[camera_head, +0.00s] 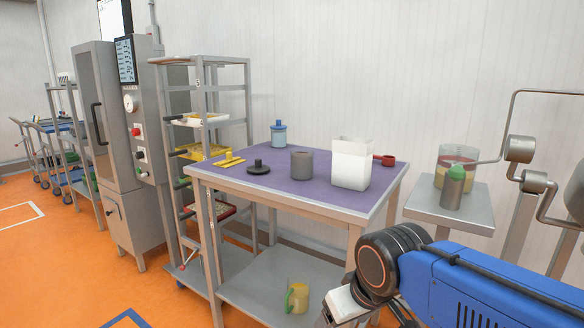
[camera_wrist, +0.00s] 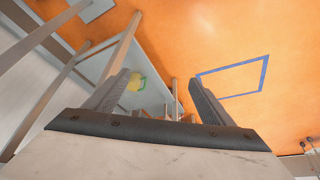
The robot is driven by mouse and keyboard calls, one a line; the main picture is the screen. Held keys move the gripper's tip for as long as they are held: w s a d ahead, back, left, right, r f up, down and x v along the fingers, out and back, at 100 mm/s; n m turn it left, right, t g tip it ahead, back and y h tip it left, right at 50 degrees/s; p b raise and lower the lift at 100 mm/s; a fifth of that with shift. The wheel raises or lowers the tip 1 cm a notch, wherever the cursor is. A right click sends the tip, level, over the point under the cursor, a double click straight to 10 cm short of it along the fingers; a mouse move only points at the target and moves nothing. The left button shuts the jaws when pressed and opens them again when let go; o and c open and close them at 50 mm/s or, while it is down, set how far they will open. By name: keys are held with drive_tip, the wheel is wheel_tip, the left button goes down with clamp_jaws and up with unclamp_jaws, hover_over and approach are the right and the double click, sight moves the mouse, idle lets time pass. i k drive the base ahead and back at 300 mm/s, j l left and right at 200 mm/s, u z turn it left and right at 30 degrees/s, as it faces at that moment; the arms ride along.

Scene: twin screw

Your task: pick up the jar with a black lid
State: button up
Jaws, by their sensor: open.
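On the purple-topped table (camera_head: 240,178) in the camera_head view, a black lid with a knob (camera_head: 258,168) lies flat by itself. A dark grey cylindrical jar (camera_head: 302,165) stands upright to its right, apart from it, with no lid visible on it. A small blue jar with a blue lid (camera_head: 279,135) stands at the table's back. I see no jar wearing a black lid. My gripper (camera_wrist: 159,78) is open and empty in the wrist view, pointing down past the table frame. In the camera_head view my arm is at the lower right, below the tabletop and away from the jars.
A white square container (camera_head: 351,164) stands right of the grey jar, with a red cup (camera_head: 384,160) behind it. Yellow parts (camera_head: 228,158) lie at the left. A yellow-and-green mug (camera_head: 297,296) sits on the lower shelf. A side stand (camera_head: 448,210) holds a glass container.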

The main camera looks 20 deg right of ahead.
sight(301, 159)
drive_tip(key=j+z, duration=0.1)
drive_tip(key=z, duration=0.7)
drive_tip(key=j+z, duration=0.1)
drive_tip(key=z, duration=0.3)
drive_tip(key=k+z, duration=0.1)
drive_tip(key=z, duration=0.3)
drive_tip(key=k+j+z, duration=0.15)
drive_tip(key=k+j, duration=0.25)
